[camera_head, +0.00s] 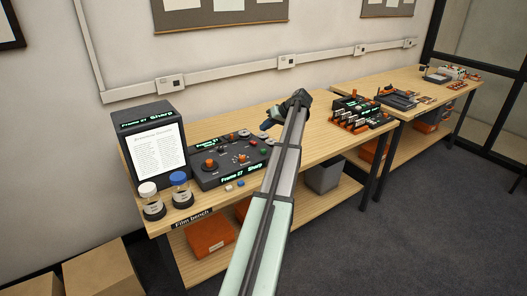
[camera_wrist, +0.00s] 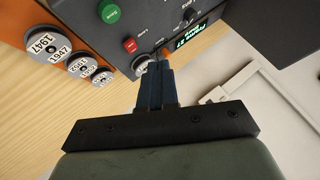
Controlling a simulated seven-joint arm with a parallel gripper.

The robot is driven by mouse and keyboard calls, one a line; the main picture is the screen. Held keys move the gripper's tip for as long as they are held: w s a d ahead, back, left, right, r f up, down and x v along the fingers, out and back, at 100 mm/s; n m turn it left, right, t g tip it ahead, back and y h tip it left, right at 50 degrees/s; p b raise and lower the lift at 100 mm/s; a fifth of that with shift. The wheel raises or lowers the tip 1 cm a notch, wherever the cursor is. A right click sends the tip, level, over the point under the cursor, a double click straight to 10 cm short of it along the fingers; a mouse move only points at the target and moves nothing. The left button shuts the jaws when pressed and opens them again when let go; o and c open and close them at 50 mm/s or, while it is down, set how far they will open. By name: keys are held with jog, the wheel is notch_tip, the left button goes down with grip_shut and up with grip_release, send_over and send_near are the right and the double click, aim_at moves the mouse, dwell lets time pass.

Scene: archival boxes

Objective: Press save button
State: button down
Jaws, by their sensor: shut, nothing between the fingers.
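A dark control panel (camera_wrist: 165,22) shows in the wrist view. On it, a round green button (camera_wrist: 109,12) has a small white label that seems to read "Save", though it is blurred. A red button (camera_wrist: 130,44) and a pale round knob (camera_wrist: 140,64) lie below it. My gripper (camera_wrist: 158,66) is shut and empty. Its blue fingertips are close beside the pale knob, below and right of the green button; I cannot tell whether they touch anything.
An orange holder (camera_wrist: 50,13) with several round labelled discs stands beside the panel. In the head view, a reader screen (camera_head: 155,150) and two capped bottles (camera_head: 180,190) stand left of the console. A rack of parts (camera_head: 360,113) is to the right. The bench's middle is fairly clear.

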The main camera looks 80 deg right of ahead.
jog(key=shift+f, duration=3.9)
jog(key=shift+f, duration=0.15)
jog(key=shift+f, duration=0.3)
jog(key=shift+f, duration=0.45)
jog(key=shift+r, duration=0.9)
jog(key=shift+r, duration=2.5)
